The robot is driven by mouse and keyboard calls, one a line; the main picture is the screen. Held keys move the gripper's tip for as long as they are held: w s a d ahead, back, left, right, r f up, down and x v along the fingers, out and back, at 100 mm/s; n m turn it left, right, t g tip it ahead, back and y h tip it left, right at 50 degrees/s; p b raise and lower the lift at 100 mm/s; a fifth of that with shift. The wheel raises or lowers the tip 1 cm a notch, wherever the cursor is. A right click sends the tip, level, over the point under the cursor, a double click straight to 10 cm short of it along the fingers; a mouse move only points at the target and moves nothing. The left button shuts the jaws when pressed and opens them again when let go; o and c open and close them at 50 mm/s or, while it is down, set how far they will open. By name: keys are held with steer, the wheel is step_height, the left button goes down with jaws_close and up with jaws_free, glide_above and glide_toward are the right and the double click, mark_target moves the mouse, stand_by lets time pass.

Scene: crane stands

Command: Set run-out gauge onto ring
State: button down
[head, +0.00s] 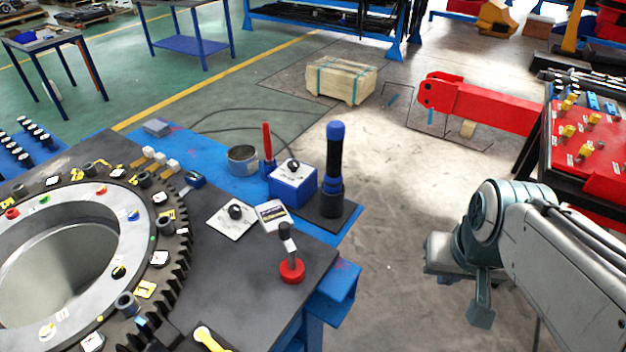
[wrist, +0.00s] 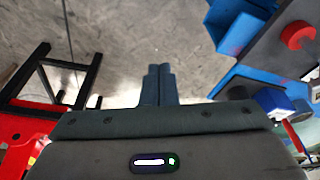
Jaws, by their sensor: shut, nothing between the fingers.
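The ring (head: 135,213) is a large toothed slewing ring lying flat on the dark table at left, partly cut off. Small coloured markers, tags and bolts sit on it. A small upright piece with a round red base and dark stem (head: 291,268) stands near the table's front right corner; I cannot tell whether it is the run-out gauge. Its red base also shows in the wrist view (wrist: 298,36). My gripper (head: 480,314) is over the floor, right of the table and apart from everything. In the wrist view its fingers (wrist: 158,72) are together and empty.
A blue box with a black ring (head: 292,184), a tall blue-topped black cylinder (head: 333,165), a metal cup (head: 242,160) and white cards (head: 231,220) crowd the table's right side. A red bench (head: 590,145) stands at right. Floor between is clear.

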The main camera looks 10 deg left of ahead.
mark_target(279, 218)
steer(key=w+a+r+n+g+y+b, duration=0.1)
steer(key=w+a+r+n+y, duration=0.1)
steer(key=w+a, duration=0.5)
steer(key=w+a+r+n+g+y+b, duration=0.1)
steer(key=w+a+r+n+y+b, duration=0.1)
steer(key=w+a+n+y, duration=0.3)
steer(key=w+a+n, duration=0.1)
steer(key=w+a, duration=0.2)
steer(key=a, duration=0.2)
steer(key=shift+w+r+n+g, duration=0.25)
steer(key=shift+w+n+g, duration=0.05)
steer(key=shift+n+g, duration=0.1)
steer(key=shift+a+f, duration=0.1)
steer(key=s+a+f+p, duration=0.1)
steer(key=s+a+f, duration=0.1)
steer(key=a+f, duration=0.6)
steer(key=shift+s+a+p, duration=0.25)
steer(key=shift+a+p, duration=0.1)
steer(key=shift+a, duration=0.15)
